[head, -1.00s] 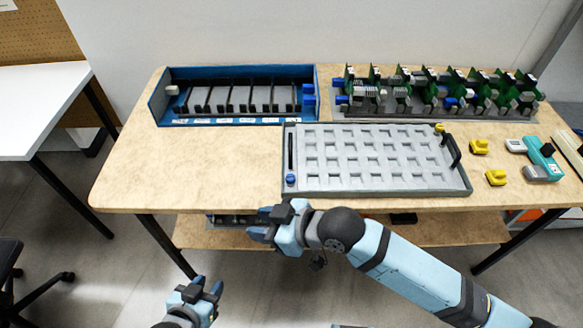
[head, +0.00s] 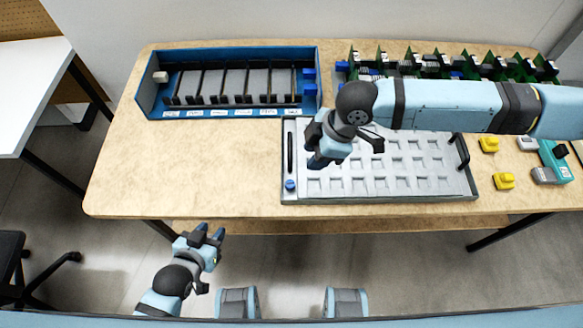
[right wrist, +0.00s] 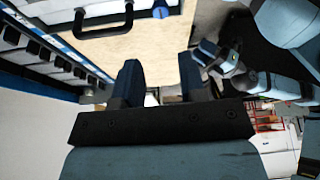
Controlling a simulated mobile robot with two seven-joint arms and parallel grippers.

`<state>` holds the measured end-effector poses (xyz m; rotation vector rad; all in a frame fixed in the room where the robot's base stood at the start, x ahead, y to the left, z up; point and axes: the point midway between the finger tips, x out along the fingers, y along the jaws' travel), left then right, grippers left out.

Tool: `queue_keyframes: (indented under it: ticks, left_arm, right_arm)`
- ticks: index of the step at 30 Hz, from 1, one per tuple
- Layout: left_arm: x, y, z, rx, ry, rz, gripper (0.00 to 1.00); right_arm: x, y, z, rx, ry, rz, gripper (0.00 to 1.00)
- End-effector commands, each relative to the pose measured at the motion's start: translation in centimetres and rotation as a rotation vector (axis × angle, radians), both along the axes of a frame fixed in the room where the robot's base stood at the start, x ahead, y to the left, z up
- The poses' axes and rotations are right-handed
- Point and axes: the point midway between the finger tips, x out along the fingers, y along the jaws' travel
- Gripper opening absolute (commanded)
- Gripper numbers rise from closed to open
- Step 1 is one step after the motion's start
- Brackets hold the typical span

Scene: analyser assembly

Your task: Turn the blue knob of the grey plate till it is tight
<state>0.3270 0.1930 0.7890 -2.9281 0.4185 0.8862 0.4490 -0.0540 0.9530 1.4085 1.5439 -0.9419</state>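The grey plate (head: 400,198) lies flat at the table's front edge, with a grid of square recesses. Its blue knob (head: 290,185) is at the front left corner; it also shows at the top of the right wrist view (right wrist: 161,9). My right gripper (head: 317,160) is over the plate's left part, behind and to the right of the knob, not touching it. In the right wrist view its two fingers (right wrist: 160,65) are apart with nothing between them. My left gripper (head: 211,233) is open and empty, in front of the table.
A blue box (head: 225,113) with dark dividers stands behind left. Green circuit boards (head: 470,65) stand at the back right. Yellow pieces (head: 489,145) and a teal tool (head: 553,160) lie right of the plate. The plate has black handles (head: 459,152). The table's left part is clear.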

Motion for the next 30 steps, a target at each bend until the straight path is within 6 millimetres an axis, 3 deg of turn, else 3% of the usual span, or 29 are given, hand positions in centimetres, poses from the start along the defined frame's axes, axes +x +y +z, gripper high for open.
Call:
queue_keyframes:
  ticks: [12,18,30]
  left_arm:
    - [0.0,0.0,0.0,-0.001,-0.001,0.001,0.38]
    - [0.1,0.0,0.0,-0.001,-0.001,0.001,0.38]
    - [0.1,-0.1,0.0,-0.002,-0.002,0.000,0.38]
  right_arm:
    - [-0.4,3.3,-7.8,0.001,0.002,0.001,0.38]
    - [-0.5,4.4,-10.7,0.001,0.001,0.000,0.38]
    - [-0.5,5.0,-12.0,0.002,-0.001,0.000,0.38]
